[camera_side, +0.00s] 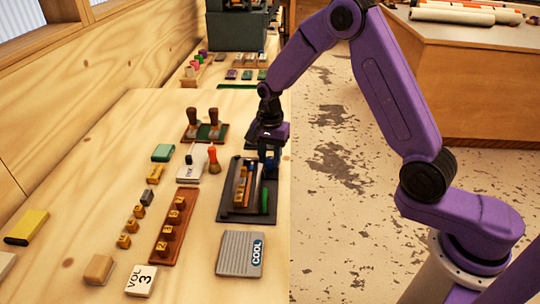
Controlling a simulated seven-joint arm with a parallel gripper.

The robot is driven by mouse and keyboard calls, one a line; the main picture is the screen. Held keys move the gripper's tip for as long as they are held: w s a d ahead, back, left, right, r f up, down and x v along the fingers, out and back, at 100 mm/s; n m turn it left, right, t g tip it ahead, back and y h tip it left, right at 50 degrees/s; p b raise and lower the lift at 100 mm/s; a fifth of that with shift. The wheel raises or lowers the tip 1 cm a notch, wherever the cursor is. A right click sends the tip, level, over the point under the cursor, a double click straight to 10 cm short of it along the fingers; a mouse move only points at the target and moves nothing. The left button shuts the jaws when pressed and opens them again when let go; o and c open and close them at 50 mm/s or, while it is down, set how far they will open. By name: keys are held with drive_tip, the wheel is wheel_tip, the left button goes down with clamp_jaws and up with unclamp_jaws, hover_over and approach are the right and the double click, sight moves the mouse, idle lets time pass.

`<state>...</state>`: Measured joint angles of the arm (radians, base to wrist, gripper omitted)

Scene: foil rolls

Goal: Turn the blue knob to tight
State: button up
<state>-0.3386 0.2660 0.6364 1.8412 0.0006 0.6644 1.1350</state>
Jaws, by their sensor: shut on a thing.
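My gripper (268,150) points down at the far right corner of a dark tray-like holder (234,214). It is shut on a small dark blue part, which looks like the blue knob (271,167). The fingers cover much of the knob, so its turn position and any tight mark are hidden. The holder stands near the table's right edge and carries a row of upright brass and wooden pieces (245,185). A green piece (265,201) is at its right side.
A grey COOL block (240,254) lies in front of the holder. A red-orange handled tool (214,160) and a white block (190,165) stand to its left. A wooden rack (174,228) with stamped blocks is further left. Two dark-handled stamps (204,125) stand behind.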

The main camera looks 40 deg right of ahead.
sight(270, 161)
drive_tip(key=o, duration=1)
drive_tip(key=shift+o, duration=0.2)
wheel_tip(270, 161, up, 18)
drive_tip(key=shift+f, duration=0.25)
drive_tip(key=s+a+n, duration=0.2)
drive_tip(key=s+n, duration=0.4)
drive_tip(key=s, duration=0.1)
drive_tip(key=s+a+n, duration=0.3)
drive_tip(key=s+n, duration=0.2)
drive_tip(key=s, duration=0.1)
drive_tip(key=s+d+f+n, duration=0.2)
drive_tip(key=s+d+n, duration=0.1)
drive_tip(key=s+n, duration=0.4)
drive_tip(key=s+d+f+n, duration=0.3)
drive_tip(key=s+n, duration=0.3)
drive_tip(key=s, duration=0.8)
drive_tip(key=shift+s+d+n, duration=0.15)
drive_tip(key=shift+d+n, duration=0.25)
drive_tip(key=shift+d, duration=0.05)
